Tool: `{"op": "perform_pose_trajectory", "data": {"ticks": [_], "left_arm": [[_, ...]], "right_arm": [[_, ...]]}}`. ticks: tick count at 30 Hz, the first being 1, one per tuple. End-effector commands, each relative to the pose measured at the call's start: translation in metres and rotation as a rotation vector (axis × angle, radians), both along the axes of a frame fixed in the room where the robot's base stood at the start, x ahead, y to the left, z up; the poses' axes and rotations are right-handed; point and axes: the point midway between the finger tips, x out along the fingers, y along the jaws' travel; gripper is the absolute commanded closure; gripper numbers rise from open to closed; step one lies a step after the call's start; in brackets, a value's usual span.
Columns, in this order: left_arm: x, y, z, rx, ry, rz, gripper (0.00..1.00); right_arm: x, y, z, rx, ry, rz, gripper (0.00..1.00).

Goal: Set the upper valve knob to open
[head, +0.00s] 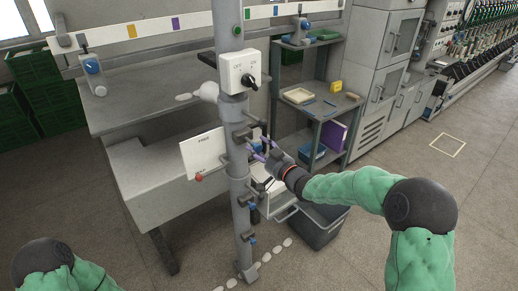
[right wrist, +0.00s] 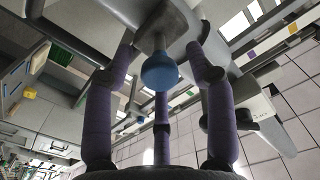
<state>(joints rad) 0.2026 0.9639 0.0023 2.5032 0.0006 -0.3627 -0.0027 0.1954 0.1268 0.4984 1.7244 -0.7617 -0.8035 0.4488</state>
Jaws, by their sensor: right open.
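The grey post (head: 238,180) carries several valve fittings. A blue valve knob (right wrist: 160,72) shows in the right wrist view on the underside of a grey fitting (right wrist: 165,28). I take it for the upper valve knob; in the head view my fingers largely hide it. My right gripper (head: 258,149) is at the post, below the white switch box. Its purple fingers are open and spread around the blue knob; I see no clear contact. Lower on the post is another small blue knob (head: 252,239). My left gripper is out of view.
A white switch box (head: 238,70) with a black knob (head: 249,82) is on the post above. A white sign plate (head: 204,152) and a red knob (head: 198,178) are left of it. A shelf unit (head: 325,108) and grey bin (head: 318,228) stand right of the post.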

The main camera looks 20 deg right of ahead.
Motion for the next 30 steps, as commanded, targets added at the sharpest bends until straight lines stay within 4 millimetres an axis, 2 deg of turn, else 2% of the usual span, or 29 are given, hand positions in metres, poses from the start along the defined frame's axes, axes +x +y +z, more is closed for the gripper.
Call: {"op": "perform_pose_trajectory", "data": {"ticks": [5, 12, 18, 24, 30], "left_arm": [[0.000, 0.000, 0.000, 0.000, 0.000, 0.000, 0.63], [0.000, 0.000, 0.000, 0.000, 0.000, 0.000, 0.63], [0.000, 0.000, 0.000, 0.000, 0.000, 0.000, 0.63], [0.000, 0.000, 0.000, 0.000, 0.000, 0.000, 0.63], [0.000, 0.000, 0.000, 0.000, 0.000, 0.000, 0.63]], "right_arm": [[-0.022, -0.009, 0.001, 0.000, -0.002, -0.002, 0.44], [-0.067, -0.026, 0.000, 0.000, 0.000, -0.005, 0.44], [-0.096, -0.036, 0.000, -0.001, -0.001, -0.003, 0.44], [-0.108, -0.040, 0.000, -0.001, -0.001, -0.001, 0.44], [-0.110, -0.041, 0.000, 0.000, -0.001, -0.001, 0.44]]}}
